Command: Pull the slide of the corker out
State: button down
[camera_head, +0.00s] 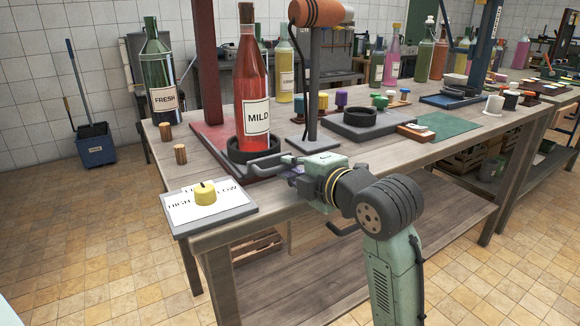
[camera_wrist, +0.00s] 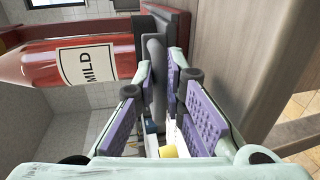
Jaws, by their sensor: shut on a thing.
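The corker has a red column (camera_head: 206,70) and a red base (camera_head: 205,137) near the table's left end. A dark ring-shaped holder on its slide (camera_head: 236,152) carries the upright red bottle labelled MILD (camera_head: 254,85). The bottle also shows sideways in the wrist view (camera_wrist: 85,62). A dark bar handle (camera_wrist: 157,62) extends from the slide at the table's front edge. My gripper (camera_head: 292,172) is shut on this handle, with its purple-padded fingers on either side in the wrist view (camera_wrist: 159,80). The fingers partly hide the handle.
A board with HIGH and LOW labels (camera_head: 235,211) and a yellow knob (camera_head: 205,194) lies at the front left corner. A dark stand with an orange top (camera_head: 318,12) rises right of the bottle. Open floor lies before the table.

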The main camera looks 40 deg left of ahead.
jog(key=c, duration=1.9)
grip_release()
jog(key=shift+c, duration=0.2)
jog(key=v, duration=1.2)
